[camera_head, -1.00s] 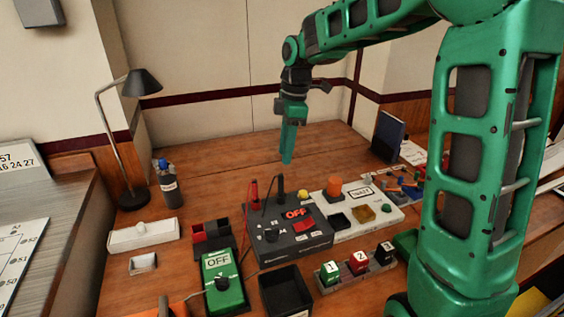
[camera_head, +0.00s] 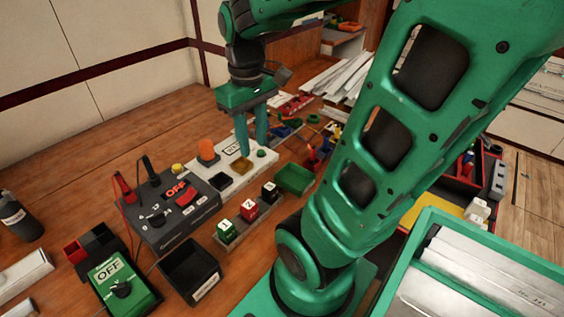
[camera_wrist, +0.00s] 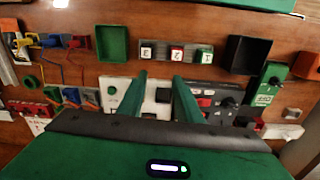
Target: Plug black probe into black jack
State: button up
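A dark grey box (camera_head: 178,222) with a red OFF switch stands on the wooden table in the head view. The black probe (camera_head: 148,168) stands upright at its back edge, with the red probe (camera_head: 123,188) to its left. Small dark fittings show on the box's top, but I cannot tell which is the black jack. My gripper (camera_head: 252,143) points down over the white panel (camera_head: 228,182), right of the grey box and apart from the black probe. In the wrist view its two fingers (camera_wrist: 160,77) are spread with nothing held between them. I cannot make out the black probe there.
An orange knob (camera_head: 207,150) rises from the white panel. Numbered blocks (camera_head: 248,208), a green tray (camera_head: 295,179) and an open black bin (camera_head: 190,268) lie in front. A green OFF switch box (camera_head: 122,284) is at front left. The table behind the grey box is clear.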

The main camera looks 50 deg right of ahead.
jog(key=s+d+f+m, duration=0.1)
jog(key=s+f+m, duration=0.2)
jog(key=s, duration=0.6)
jog(key=m, duration=0.2)
jog(key=shift+m, duration=0.3)
jog(key=shift+w+f, duration=0.3)
jog(key=shift+w, duration=0.25)
jog(key=shift+c, duration=0.4)
